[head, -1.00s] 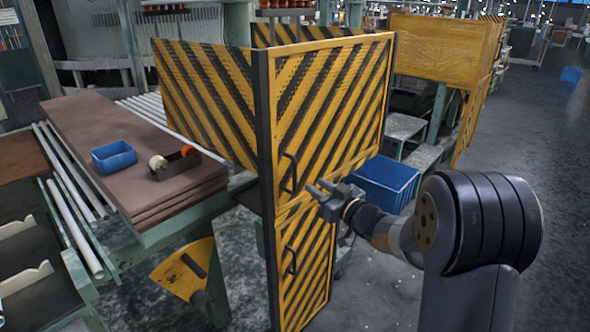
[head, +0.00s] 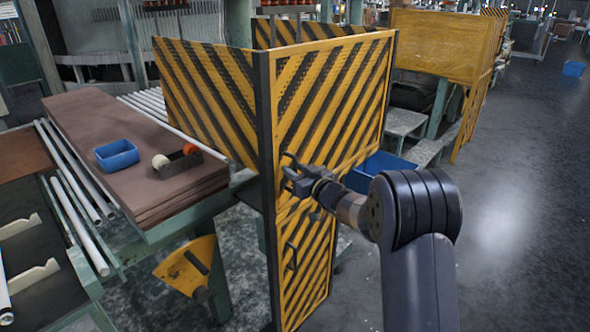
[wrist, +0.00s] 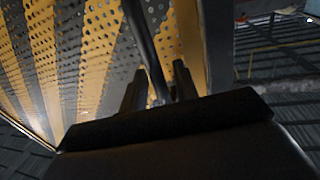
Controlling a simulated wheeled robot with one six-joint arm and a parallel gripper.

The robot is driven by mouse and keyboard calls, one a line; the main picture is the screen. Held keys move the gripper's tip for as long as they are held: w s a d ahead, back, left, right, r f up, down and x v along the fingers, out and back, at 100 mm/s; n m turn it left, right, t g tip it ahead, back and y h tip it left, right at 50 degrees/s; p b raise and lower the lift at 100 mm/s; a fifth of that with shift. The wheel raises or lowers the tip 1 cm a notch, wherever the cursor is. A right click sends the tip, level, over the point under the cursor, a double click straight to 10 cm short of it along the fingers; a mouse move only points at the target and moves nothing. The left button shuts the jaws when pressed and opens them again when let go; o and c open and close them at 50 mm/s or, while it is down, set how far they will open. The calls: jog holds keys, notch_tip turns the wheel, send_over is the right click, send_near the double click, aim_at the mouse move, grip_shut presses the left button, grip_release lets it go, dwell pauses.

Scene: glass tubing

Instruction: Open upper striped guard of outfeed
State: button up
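The upper striped guard (head: 335,95) is a yellow-and-black perforated panel beside a dark post, and it looks closed. My gripper (head: 288,170) is at its lower left, where it covers most of the upper handle. In the wrist view, the dark bar handle (wrist: 143,40) runs down between the two fingers of my gripper (wrist: 160,85). The fingers stand apart, with a gap visible beside the bar, so the gripper looks open around it. The lower striped guard (head: 308,270) is closed below, with its own dark handle (head: 291,256).
A blue crate (head: 372,170) stands behind my arm, right of the guard. A table (head: 150,222) at left holds brown boards, a blue tray (head: 117,155) and a tape dispenser (head: 178,162). A yellow guard piece (head: 188,266) hangs below.

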jog(key=shift+c, duration=0.4)
grip_shut()
